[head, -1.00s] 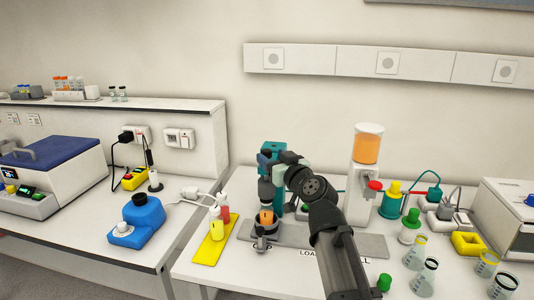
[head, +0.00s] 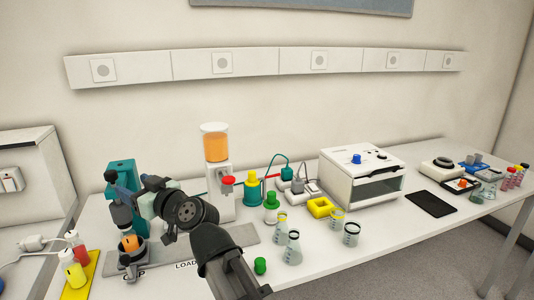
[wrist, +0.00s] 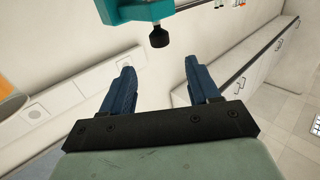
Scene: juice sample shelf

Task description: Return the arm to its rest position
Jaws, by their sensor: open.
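My gripper (head: 116,184) is in front of the teal stand (head: 122,168) at the left of the head view. Its two blue fingers are spread apart in the wrist view (wrist: 157,66), with nothing between them. The teal stand's head (wrist: 140,10) and a black knob (wrist: 159,37) show beyond the fingertips. Below the gripper in the head view, an orange sample (head: 130,243) sits in a dark holder under the stand's dark cylinder (head: 121,216). My arm reaches up from the bottom edge and hides part of the grey base plate.
A juice dispenser (head: 216,180) stands right of the stand. A yellow tray (head: 83,275) with two small bottles lies at left. Green-capped bottle (head: 271,208), beakers (head: 293,248) and a white machine (head: 360,178) stand to the right. The bench front near the black pad (head: 431,203) is clear.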

